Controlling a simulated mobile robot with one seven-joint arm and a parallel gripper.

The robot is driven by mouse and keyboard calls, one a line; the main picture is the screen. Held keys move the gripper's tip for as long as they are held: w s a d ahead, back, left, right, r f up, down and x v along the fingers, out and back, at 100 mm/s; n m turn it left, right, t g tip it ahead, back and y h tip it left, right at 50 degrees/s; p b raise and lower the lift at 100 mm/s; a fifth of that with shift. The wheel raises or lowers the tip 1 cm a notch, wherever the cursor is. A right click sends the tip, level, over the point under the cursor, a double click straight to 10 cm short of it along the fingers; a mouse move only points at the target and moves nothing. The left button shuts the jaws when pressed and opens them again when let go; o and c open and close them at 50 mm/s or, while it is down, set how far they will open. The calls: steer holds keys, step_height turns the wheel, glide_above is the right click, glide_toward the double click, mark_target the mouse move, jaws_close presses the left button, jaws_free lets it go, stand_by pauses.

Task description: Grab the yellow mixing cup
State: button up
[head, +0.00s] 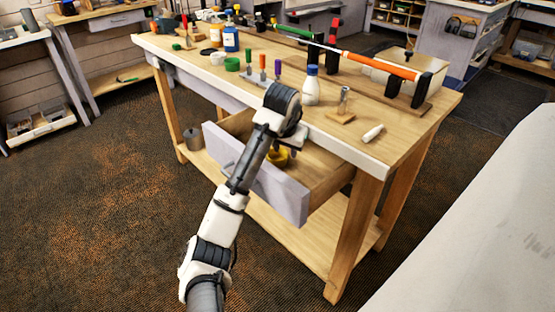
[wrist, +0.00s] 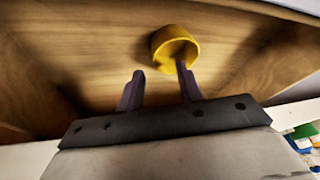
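The yellow mixing cup (head: 277,158) is in the open drawer of the workbench, partly hidden behind my gripper (head: 288,146) in the head view. In the wrist view the cup (wrist: 161,42) is at the upper middle, its round opening turned to the right and toward the camera. My gripper (wrist: 159,74) is open, its two dark fingers apart with nothing between them. The left fingertip is below and left of the cup.
The drawer (head: 289,195) is pulled out, its front panel and side walls around the cup.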

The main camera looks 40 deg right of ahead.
mark_target(278, 158)
steer(key=shift+x, duration=1.4)
jaws_close()
steer(key=shift+r, duration=0.2)
